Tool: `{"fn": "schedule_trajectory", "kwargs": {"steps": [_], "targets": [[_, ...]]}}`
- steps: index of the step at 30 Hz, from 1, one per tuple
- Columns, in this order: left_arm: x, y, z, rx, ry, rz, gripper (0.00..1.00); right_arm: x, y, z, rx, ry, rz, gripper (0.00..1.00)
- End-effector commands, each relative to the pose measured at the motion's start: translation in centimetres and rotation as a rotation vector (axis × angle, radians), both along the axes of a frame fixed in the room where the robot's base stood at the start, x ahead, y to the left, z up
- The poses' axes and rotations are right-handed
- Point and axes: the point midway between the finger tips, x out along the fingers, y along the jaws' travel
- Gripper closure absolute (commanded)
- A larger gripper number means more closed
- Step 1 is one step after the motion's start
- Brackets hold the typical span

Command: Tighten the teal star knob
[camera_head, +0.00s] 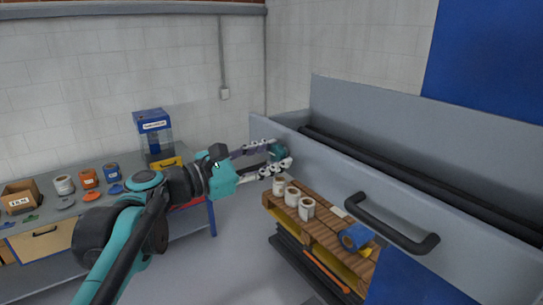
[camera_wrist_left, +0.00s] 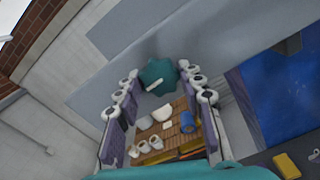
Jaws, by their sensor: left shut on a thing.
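The teal star knob (camera_head: 279,152) sits on the end face of the long grey machine housing. In the left wrist view the knob (camera_wrist_left: 157,74) shows its lobes and a pale bar-shaped mark, between the fingertips. My left gripper (camera_head: 284,159) reaches it from the left, with its purple and white fingers on either side. In the left wrist view the left gripper (camera_wrist_left: 158,84) is shut on the knob. The fingers partly hide the knob's edges. My right gripper shows in neither view.
The grey housing (camera_head: 330,160) has a black handle (camera_head: 395,224) and dark rollers (camera_head: 420,178). Below stands a wooden pallet (camera_head: 322,232) with several white rolls and a blue roll (camera_head: 354,237). A workbench (camera_head: 120,206) with rolls, discs and a blue dispenser (camera_head: 152,128) stands left.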

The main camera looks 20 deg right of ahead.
Motion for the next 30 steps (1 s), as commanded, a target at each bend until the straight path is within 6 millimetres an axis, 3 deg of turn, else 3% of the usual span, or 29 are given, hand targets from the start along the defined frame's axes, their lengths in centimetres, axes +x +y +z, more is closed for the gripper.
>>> {"fn": "schedule_trajectory", "kwargs": {"steps": [14, 30], "targets": [[0.02, -0.01, 0.1, 0.049, -0.137, 0.0, 0.91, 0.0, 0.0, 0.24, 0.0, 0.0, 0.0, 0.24], [0.03, -0.02, 0.12, 0.217, -0.601, 0.0, 0.91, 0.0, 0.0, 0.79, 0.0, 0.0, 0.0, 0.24]]}}
